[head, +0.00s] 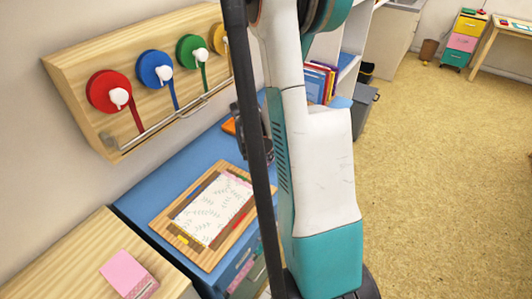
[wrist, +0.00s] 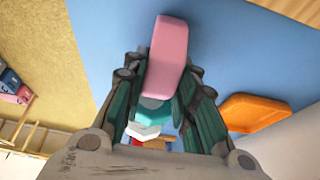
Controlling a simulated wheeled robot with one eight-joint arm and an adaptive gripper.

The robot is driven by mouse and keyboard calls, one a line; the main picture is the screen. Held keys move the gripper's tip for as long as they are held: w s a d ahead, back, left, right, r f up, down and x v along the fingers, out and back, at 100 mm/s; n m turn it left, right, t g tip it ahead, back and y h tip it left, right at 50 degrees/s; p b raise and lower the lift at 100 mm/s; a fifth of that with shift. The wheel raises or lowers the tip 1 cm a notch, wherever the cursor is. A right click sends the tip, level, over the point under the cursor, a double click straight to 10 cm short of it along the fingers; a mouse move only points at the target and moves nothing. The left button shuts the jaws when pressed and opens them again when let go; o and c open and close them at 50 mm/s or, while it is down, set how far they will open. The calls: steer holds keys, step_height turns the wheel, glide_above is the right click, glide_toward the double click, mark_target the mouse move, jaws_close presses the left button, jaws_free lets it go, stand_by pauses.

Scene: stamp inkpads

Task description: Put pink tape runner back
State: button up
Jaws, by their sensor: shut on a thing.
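The pink tape runner (wrist: 168,50) is a rounded pink block in the wrist view. My gripper (wrist: 161,75) is shut on it, with one dark finger on each side. The block sticks out past the fingertips, over a blue surface (wrist: 100,30). Teal and white shapes show below it between the fingers; I cannot tell what they are. In the head view my arm and a dark pole hide the tape runner and most of my gripper.
A blue cabinet top (head: 150,205) carries a wooden tray (head: 205,262) with patterned paper and pens. An orange item (wrist: 250,112) lies near my gripper. A pink pad (head: 128,272) lies on a wooden surface at front left. Coloured reels (head: 100,92) hang on a wall board.

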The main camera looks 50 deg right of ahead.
steer(key=shift+f, duration=0.2)
steer(key=o, duration=0.9)
steer(key=shift+r, duration=0.1)
steer(key=shift+o, duration=0.2)
steer(key=shift+r, duration=0.15)
steer(key=shift+a+r, duration=0.1)
steer(key=shift+r, duration=0.25)
steer(key=p+v, duration=0.4)
steer(key=v, duration=0.7)
steer(key=shift+a+r, duration=0.1)
steer(key=shift+a, duration=0.05)
